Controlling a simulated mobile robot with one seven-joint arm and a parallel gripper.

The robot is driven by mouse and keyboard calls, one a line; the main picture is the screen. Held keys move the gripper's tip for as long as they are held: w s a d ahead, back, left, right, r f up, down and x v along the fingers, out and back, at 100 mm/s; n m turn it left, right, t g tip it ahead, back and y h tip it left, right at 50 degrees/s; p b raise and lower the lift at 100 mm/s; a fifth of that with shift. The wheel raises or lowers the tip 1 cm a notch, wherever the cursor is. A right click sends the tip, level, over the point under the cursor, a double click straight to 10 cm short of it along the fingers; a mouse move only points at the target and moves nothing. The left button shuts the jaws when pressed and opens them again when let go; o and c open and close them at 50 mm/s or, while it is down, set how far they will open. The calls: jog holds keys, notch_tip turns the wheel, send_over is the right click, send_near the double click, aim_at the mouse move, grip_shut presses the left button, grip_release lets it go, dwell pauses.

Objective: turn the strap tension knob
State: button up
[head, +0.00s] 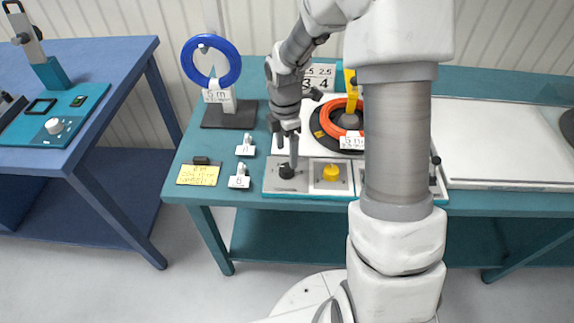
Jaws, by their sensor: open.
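My gripper (286,150) points down over the front panel of the machine on the teal table. Its jaws are open, with the fingertips close above a black knob (286,172). I cannot tell whether they touch it. A yellow knob (331,173) sits on the panel section just to the right. A white knob (54,126) stands on a teal device on the blue table at far left. No label readable here says which one is the strap tension knob. My arm hides the panel's right part.
A blue coil (211,49) hangs on a stand behind left of the gripper. An orange coil (344,117) lies on a black reel right of it. Small number tags and a yellow note (198,175) lie at the left front. A floor gap separates the tables.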

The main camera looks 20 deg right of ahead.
aim_at(287, 167)
notch_tip(287, 167, down, 6)
jog(key=shift+s+r, duration=0.1)
grip_shut()
dwell(0.5)
